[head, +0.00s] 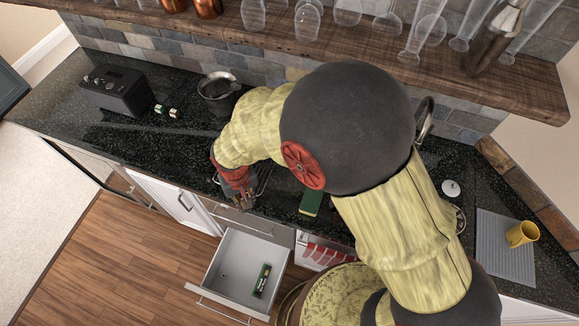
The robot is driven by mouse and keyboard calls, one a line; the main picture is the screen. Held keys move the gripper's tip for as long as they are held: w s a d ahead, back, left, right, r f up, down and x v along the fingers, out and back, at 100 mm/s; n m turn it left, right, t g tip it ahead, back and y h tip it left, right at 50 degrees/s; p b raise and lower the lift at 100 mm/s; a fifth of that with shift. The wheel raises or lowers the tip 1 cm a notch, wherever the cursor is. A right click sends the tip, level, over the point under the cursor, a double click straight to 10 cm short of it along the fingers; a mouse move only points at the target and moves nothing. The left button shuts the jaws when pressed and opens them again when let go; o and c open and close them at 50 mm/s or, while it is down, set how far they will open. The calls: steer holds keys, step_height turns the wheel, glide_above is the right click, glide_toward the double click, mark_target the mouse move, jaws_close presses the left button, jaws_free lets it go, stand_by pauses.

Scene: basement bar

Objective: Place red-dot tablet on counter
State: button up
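I cannot clearly make out a tablet with a red dot. Two small blocks stand on the dark counter (60,110) at the back left: one green and white (159,108), one red, green and white (173,112). A green and black packet (262,280) with white marks lies in the open white drawer (238,262). My gripper (243,203), red and dark, hangs over the counter's front edge, just above the drawer's back. It is apart from the blocks and the packet. Its fingers are too small to tell open from shut.
A black appliance (117,92) stands at the left and a dark pot (218,92) behind my gripper. A green and yellow sponge (312,201) lies to its right. A yellow mug (522,233) sits on a grey mat (503,262).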

steer(key=w+d+f, duration=0.3)
steer(key=w+d, duration=0.2)
steer(key=d, duration=0.2)
steer(key=p, duration=0.1)
glide_above(284, 198)
steer(key=a, duration=0.1)
steer(key=f, duration=0.5)
steer(key=shift+s+f, duration=0.15)
steer(key=shift+s, duration=0.2)
steer(key=shift+w+d+f, duration=0.25)
steer(key=shift+d+f, duration=0.15)
steer(key=shift+f, duration=0.2)
steer(key=shift+w+d+f+p, duration=0.1)
steer(key=shift+f+p, duration=0.4)
steer(key=shift+f, duration=1.15)
steer(key=shift+f, duration=0.25)
steer(key=o, duration=0.7)
steer(key=shift+r, duration=0.1)
steer(key=shift+o, duration=0.8)
steer(key=shift+r, duration=0.15)
